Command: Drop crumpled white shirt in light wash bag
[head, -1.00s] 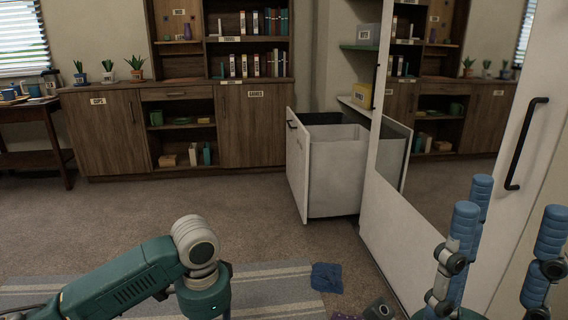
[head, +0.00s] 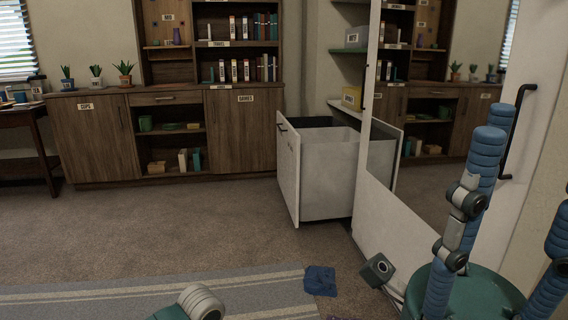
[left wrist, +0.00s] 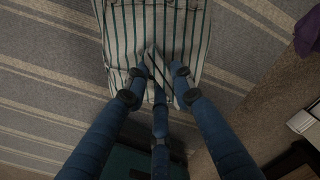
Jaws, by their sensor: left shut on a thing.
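My left gripper (left wrist: 160,85) is shut on a white cloth with dark green stripes (left wrist: 165,25), which hangs spread below the fingers in the left wrist view. It looks striped rather than plain white. In the head view only a piece of my left arm shows at the bottom edge; the gripper and cloth are out of that view. A pale grey bag (head: 328,185) sits in the pulled-out hamper (head: 289,175), with a dark part behind it. Any label on the bag is unreadable. My right gripper (head: 525,205) is open and empty at the right, fingers spread upward.
A blue cloth (head: 320,281) lies at the edge of the striped rug (head: 110,300). A purple item (left wrist: 308,30) shows in the left wrist view. A mirrored white door (head: 362,195) stands right of the hamper. The carpet before the hamper is clear.

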